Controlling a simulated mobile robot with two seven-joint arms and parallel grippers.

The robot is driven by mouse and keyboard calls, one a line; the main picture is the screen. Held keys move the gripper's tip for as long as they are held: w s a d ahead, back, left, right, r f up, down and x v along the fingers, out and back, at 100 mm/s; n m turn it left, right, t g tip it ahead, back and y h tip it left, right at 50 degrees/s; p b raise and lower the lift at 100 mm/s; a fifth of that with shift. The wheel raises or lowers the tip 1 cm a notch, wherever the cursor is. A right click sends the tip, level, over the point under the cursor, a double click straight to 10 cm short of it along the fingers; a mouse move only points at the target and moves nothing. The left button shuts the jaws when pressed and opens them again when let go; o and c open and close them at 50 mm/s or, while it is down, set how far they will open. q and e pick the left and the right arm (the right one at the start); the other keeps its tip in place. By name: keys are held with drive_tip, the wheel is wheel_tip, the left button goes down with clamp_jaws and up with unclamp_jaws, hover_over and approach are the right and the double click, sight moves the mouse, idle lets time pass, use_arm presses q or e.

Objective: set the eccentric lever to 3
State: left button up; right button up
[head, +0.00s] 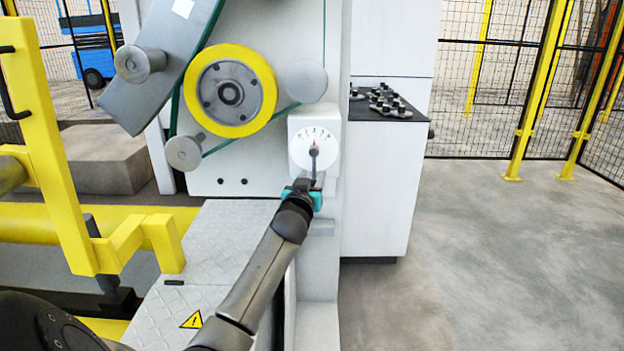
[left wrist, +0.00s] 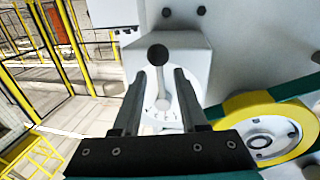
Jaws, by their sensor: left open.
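The eccentric lever (head: 314,152) stands in front of a round white dial (head: 301,151) on the machine's pale housing. My left gripper (head: 312,181) is just below the lever. In the left wrist view, the lever's dark round knob (left wrist: 158,55) and thin stem show between the two fingers of my open left gripper (left wrist: 160,76), with gaps on both sides. The knob lies a little beyond the fingertips. The dial is partly hidden behind the fingers. My right gripper is not in view.
A yellow-rimmed wheel (head: 231,91) with a green belt is up and left of the dial. A white cabinet (head: 378,190) with small dark parts on top stands right. A yellow frame (head: 48,150) is at left. Open floor (head: 490,260) lies right, before a mesh fence.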

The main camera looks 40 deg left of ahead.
use_arm(q)
drive_tip(key=shift+c, duration=0.2)
clamp_jaws()
idle(1.1)
